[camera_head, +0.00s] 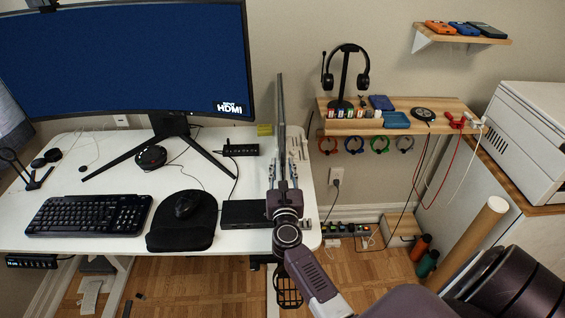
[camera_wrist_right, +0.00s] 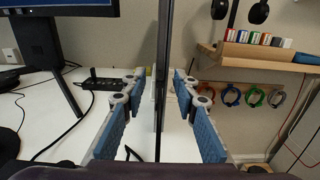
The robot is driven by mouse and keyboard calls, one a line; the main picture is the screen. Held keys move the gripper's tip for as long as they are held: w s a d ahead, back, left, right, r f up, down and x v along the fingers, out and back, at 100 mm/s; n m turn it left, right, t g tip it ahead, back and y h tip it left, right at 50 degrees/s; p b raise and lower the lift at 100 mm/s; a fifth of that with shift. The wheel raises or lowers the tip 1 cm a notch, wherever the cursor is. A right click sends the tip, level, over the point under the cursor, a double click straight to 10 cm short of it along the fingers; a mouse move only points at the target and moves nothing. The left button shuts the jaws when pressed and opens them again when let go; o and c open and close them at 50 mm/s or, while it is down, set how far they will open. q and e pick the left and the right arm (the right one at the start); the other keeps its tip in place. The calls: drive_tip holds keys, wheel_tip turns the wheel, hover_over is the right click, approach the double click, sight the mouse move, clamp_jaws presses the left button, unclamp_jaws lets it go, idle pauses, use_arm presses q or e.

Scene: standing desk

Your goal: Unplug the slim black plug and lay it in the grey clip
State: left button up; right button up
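My right gripper (camera_head: 285,180) is over the right end of the white desk, fingers pointing away. In the right wrist view its blue-padded fingers (camera_wrist_right: 160,112) are spread, one each side of a thin dark upright panel (camera_wrist_right: 163,50), with gaps visible; nothing is clamped. A black socket strip (camera_head: 241,150) lies on the desk left of the gripper, with a small dark upright piece (camera_wrist_right: 93,73) at its left end, possibly the slim black plug. Another black plug (camera_head: 337,183) sits in the wall outlet. I cannot clearly make out the grey clip. My left gripper is out of view.
The monitor (camera_head: 120,60), keyboard (camera_head: 88,215), mouse pad (camera_head: 182,235) and black box (camera_head: 243,213) occupy the desk. A wooden shelf (camera_head: 350,126) with a headphone stand and coloured hooks is at right. A power strip (camera_head: 345,229) sits near the floor.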

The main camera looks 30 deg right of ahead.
clamp_jaws()
idle(0.4)
drive_tip(key=shift+v, duration=3)
